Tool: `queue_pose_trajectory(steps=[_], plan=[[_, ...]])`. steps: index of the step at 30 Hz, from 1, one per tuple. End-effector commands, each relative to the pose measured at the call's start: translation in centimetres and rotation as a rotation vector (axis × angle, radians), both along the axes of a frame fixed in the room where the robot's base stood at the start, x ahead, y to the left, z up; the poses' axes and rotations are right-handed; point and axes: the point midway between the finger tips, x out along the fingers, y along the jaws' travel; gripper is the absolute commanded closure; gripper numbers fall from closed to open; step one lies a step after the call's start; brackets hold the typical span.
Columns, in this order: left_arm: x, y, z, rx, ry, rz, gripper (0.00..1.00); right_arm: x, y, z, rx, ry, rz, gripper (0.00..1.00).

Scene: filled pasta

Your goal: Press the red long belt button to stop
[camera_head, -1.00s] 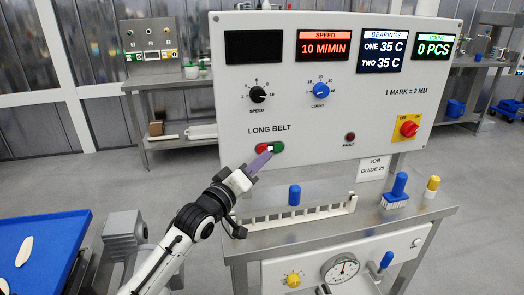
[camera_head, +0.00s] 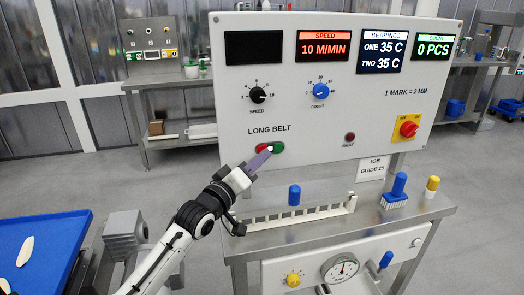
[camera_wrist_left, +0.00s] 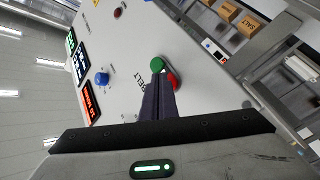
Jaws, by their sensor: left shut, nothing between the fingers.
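The red long belt button (camera_head: 262,147) sits on the white panel under the "LONG BELT" label, left of the green button (camera_head: 279,147). My left gripper (camera_head: 268,153) is shut and empty, its purple-grey fingertips in front of the pair and partly over the red button. In the left wrist view, the green button (camera_wrist_left: 158,64) shows just beyond the fingertips (camera_wrist_left: 157,77) and the red button (camera_wrist_left: 173,80) shows beside them, partly hidden. I cannot tell whether the fingertips touch either button. My right gripper is not in view.
The panel (camera_head: 370,110) carries a speed display (camera_head: 323,45) reading 10 M/MIN, a black speed knob (camera_head: 257,95), a blue count knob (camera_head: 320,91) and a red switch (camera_head: 409,128). Below stand a blue-handled brush (camera_head: 397,187) and a white toothed rail (camera_head: 300,215).

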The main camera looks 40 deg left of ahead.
Motion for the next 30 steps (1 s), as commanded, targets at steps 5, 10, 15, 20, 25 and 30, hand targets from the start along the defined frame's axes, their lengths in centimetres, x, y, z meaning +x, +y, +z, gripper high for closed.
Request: queue_pose_trajectory(steps=[5,10,15,20,25,30], plan=[[0.07,0.07,-0.01,0.000,0.000,0.000,1.00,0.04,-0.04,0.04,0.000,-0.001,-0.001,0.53],[0.20,0.21,0.00,-0.001,0.001,-0.001,1.00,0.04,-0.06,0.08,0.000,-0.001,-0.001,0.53],[0.33,0.37,-0.02,-0.001,0.001,-0.001,1.00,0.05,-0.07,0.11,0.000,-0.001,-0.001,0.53],[0.46,0.53,-0.05,0.000,0.001,0.000,1.00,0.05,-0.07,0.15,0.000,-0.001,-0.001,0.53],[0.55,0.63,-0.06,0.000,0.001,0.000,1.00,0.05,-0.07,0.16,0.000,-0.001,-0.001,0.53],[0.54,0.65,-0.04,0.000,0.001,0.001,1.00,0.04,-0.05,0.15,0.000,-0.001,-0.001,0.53]])
